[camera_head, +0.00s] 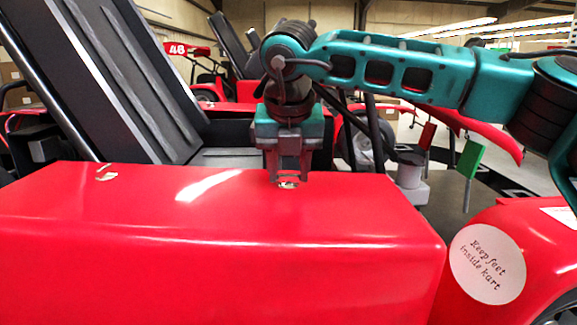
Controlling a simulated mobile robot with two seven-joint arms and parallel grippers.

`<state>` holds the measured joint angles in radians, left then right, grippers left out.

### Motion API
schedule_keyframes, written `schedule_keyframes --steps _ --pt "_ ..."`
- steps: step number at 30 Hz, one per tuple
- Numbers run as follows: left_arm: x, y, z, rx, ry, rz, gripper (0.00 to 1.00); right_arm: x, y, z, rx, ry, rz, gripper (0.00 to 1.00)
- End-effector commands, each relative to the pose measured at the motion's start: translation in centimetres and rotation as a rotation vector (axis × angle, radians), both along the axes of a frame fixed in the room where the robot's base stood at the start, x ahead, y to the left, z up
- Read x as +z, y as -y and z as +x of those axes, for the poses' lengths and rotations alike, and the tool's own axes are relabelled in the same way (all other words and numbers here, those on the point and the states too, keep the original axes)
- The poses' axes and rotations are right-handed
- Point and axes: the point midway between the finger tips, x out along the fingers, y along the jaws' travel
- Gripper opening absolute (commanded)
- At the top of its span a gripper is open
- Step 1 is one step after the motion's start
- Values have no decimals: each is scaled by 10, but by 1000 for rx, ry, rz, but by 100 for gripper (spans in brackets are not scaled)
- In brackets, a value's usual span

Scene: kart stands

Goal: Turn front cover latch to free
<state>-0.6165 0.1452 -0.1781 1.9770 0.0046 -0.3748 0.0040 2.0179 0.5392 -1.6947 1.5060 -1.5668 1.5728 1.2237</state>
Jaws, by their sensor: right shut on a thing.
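A large red front cover (230,255) fills the lower left and middle of the view. My right gripper (288,182) points straight down at the far edge of the cover's top, its arm coming in from the right. It is shut on a small metallic latch (288,185), mostly hidden between the fingertips. A second small pale latch (105,173) sits on the cover's top at the left, with nothing touching it. Which way the gripped latch is turned cannot be made out. My left gripper is not in view.
A red pedal (427,136) and a green pedal (470,159) stand right of the cover. A red body panel (520,245) with a round "Keep feet inside kart" sticker is at the lower right. A dark ribbed panel (105,75) rises behind the cover. Other karts stand behind.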

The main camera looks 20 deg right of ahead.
Motion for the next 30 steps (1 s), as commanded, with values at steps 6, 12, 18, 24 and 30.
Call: schedule_keyframes --steps 6,12,18,24,30 --pt "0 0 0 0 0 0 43 0 1 0 3 0 0 12" --pt "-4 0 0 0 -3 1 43 -1 1 0 50 -1 0 12" --pt "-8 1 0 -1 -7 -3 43 -2 2 -1 168 -2 1 12" --pt "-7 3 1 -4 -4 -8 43 -2 4 -1 346 -2 3 12" --pt "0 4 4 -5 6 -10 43 0 6 0 536 -2 3 12"
